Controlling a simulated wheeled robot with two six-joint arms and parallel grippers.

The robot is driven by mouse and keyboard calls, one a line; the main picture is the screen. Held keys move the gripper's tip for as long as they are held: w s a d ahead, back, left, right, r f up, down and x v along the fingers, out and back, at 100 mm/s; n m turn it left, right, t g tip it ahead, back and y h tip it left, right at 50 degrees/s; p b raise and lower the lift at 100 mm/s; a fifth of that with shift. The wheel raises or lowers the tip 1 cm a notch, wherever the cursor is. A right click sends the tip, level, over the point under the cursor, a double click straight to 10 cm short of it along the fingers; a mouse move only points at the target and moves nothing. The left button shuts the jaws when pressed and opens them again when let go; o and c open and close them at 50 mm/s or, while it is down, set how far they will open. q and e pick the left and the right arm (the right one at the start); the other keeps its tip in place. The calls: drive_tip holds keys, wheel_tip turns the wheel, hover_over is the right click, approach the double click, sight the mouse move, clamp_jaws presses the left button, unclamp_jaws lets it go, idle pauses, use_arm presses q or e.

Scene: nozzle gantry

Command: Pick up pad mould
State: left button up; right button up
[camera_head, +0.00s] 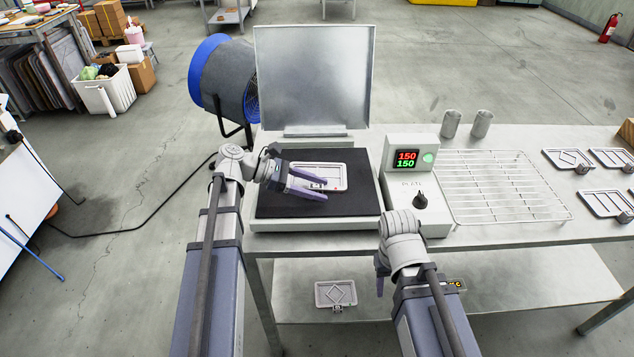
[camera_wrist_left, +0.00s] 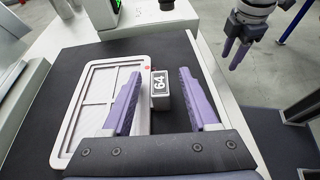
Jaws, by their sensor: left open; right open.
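A pale rectangular mould (camera_head: 345,173) with raised inner ribs lies flat on the black plate of the heated press (camera_head: 262,225). It also shows in the left wrist view (camera_wrist_left: 85,110), with a small grey block marked 64 (camera_wrist_left: 162,88) at its edge and a red dot. My left gripper (camera_head: 323,190) is open low over the plate, its purple fingers on either side of the block; in the wrist view (camera_wrist_left: 159,75) a gap shows between block and right finger. My right gripper (camera_wrist_left: 234,52) is open and empty off the table's front edge, mostly hidden in the head view.
The press lid (camera_head: 315,80) stands raised behind the plate. A control box (camera_head: 408,170) reading 150 and a wire rack (camera_head: 500,187) are to the right. Several other moulds lie at the far right (camera_head: 567,158), and one is on the lower shelf (camera_head: 336,294). A blue fan (camera_head: 222,80) stands behind left.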

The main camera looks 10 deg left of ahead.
use_arm(q)
clamp_jaws()
idle(0.4)
idle(1.0)
